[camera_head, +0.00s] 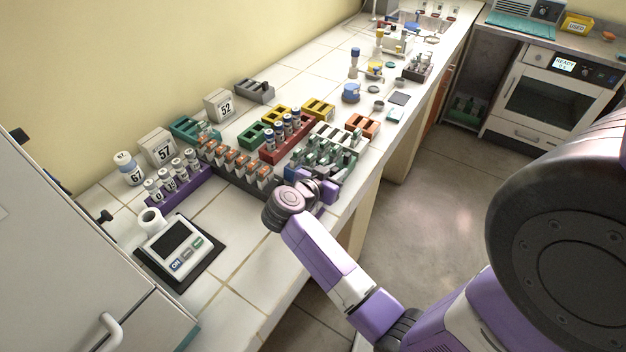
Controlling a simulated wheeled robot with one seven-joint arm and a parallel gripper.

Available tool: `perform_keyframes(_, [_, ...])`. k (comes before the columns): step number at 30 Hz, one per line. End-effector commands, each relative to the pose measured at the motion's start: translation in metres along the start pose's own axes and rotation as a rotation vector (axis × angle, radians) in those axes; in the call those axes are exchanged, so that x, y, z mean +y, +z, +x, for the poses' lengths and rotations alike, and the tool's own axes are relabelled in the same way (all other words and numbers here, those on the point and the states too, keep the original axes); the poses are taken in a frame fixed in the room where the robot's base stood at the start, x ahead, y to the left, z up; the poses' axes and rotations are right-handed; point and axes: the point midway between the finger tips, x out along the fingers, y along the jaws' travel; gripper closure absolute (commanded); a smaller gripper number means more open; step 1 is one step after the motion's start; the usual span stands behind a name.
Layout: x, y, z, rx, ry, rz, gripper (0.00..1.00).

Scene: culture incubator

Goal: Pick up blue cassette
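I cannot make out a blue cassette for certain; small blue-grey parts near my gripper are too small to tell apart from it. My gripper (322,186) is low over the front edge of the white tiled counter, at the near side of a rack of grey-green pieces (322,158). My wrist hides part of that area, and the fingertips are too small to read as open or shut.
A dark rack with orange-topped pieces (236,163), a purple vial rack (180,187) and a red vial rack (288,141) crowd the counter. An orange block (362,125) stands right of them. A scale (178,249) sits front left. Bare tiles (245,235) lie between.

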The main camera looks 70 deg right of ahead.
Motion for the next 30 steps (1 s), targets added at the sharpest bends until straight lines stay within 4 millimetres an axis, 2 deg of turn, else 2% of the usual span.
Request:
perform_keyframes(2, [0.001, 0.004, 0.0, -0.007, 0.001, -0.004, 0.78])
perform_keyframes(5, [0.001, 0.005, 0.0, -0.008, 0.001, -0.004, 0.98])
perform_keyframes(6, [0.001, 0.005, 0.0, -0.008, 0.0, -0.005, 1.0])
perform_keyframes(20, [0.0, 0.003, -0.002, -0.01, -0.001, -0.005, 1.0])
perform_keyframes(26, [-0.001, -0.017, -0.009, -0.006, -0.002, 0.0, 1.0])
perform_keyframes(30, [-0.001, -0.044, -0.019, -0.003, -0.004, 0.004, 1.0])
